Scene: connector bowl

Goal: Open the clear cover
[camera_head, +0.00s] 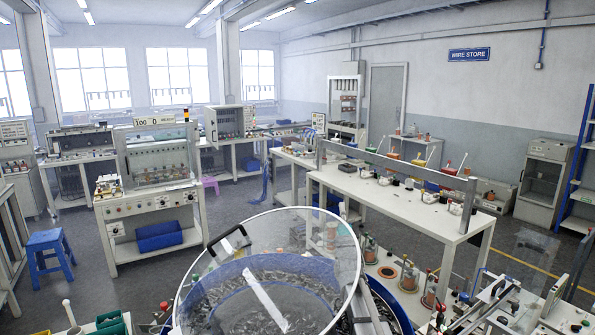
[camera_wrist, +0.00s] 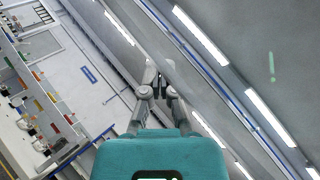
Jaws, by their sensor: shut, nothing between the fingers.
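The clear cover (camera_head: 325,232) is a large round transparent disc with a thin pale rim, at the bottom centre of the head view. A black handle (camera_head: 229,244) sits near its upper left edge. Behind the clear plastic is the blue-lined bowl (camera_head: 240,268) with many small metallic connectors in it. I cannot tell whether the cover rests on the bowl's rim or stands above it. My gripper (camera_wrist: 157,72) shows in the wrist view, shut and empty, with the ceiling and upper walls beyond it. It is out of the head view, and no cover shows near it.
A white workbench (camera_head: 400,195) with several fixtures stands behind and right of the bowl. A test station (camera_head: 158,190) and a blue stool (camera_head: 50,250) are at left. Small jars (camera_head: 409,275) and equipment crowd the bowl's right side. Grey floor is open at left centre.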

